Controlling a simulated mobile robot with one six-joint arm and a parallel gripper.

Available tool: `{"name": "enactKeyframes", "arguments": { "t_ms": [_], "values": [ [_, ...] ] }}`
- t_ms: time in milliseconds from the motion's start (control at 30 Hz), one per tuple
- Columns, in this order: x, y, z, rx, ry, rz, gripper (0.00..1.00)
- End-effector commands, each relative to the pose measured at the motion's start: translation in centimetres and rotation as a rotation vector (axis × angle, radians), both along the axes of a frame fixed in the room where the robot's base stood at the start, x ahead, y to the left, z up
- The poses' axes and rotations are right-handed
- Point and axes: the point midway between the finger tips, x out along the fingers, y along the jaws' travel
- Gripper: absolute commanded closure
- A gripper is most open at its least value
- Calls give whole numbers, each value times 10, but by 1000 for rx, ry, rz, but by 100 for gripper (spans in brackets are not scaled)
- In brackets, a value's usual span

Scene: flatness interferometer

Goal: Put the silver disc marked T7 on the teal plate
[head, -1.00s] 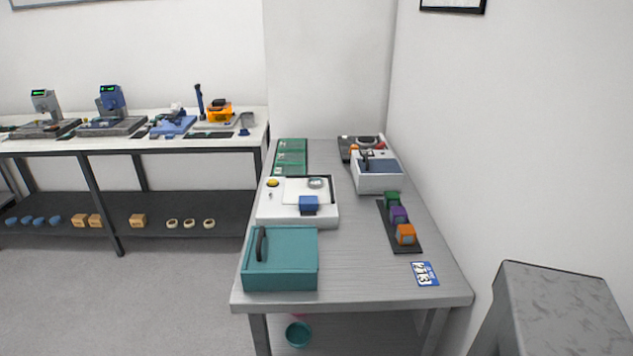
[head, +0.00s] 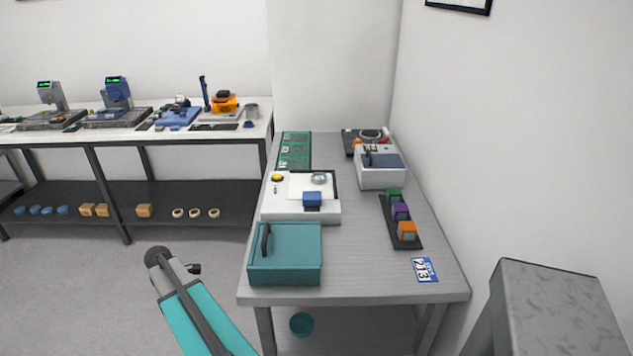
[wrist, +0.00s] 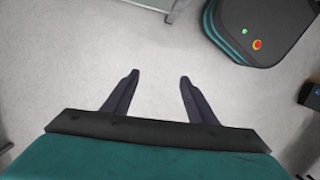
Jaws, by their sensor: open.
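A small silver round piece (head: 319,178) sits on the white instrument (head: 270,212) on the grey bench; no T7 mark can be read. A green tray (head: 295,136) with small pieces in it lies behind the instrument. I cannot tell a separate teal plate for certain. My gripper (wrist: 159,77) is open and empty in the wrist view, its two dark fingers apart above bare floor. It is away from the bench top. My teal and grey arm shows left of the bench in the head view.
A teal case (head: 290,262) with a black handle stands at the bench's front left. Orange, purple and green blocks stand on a black strip (head: 411,244) at the right, with a white-and-blue box (head: 381,180) behind. A grey pedestal (head: 545,300) stands front right.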

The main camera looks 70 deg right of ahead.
Motion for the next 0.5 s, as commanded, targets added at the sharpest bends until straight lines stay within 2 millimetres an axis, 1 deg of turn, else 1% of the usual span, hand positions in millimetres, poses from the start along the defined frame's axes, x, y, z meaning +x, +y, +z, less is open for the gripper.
{"name": "enactKeyframes", "arguments": {
  "t_ms": [33, 167, 200, 267, 300, 467, 500],
  "values": [
    [5, -22, 19, -6, -11, 11, 48],
    [9, -70, 61, -21, -31, 57, 48],
    [8, -84, 74, -25, -36, 72, 48],
    [8, -106, 95, -34, -44, 94, 48],
    [6, -121, 109, -39, -48, 108, 48],
    [-4, -179, 167, -64, -62, 164, 48],
    [-9, -193, 182, -71, -64, 177, 48]
  ]
}}
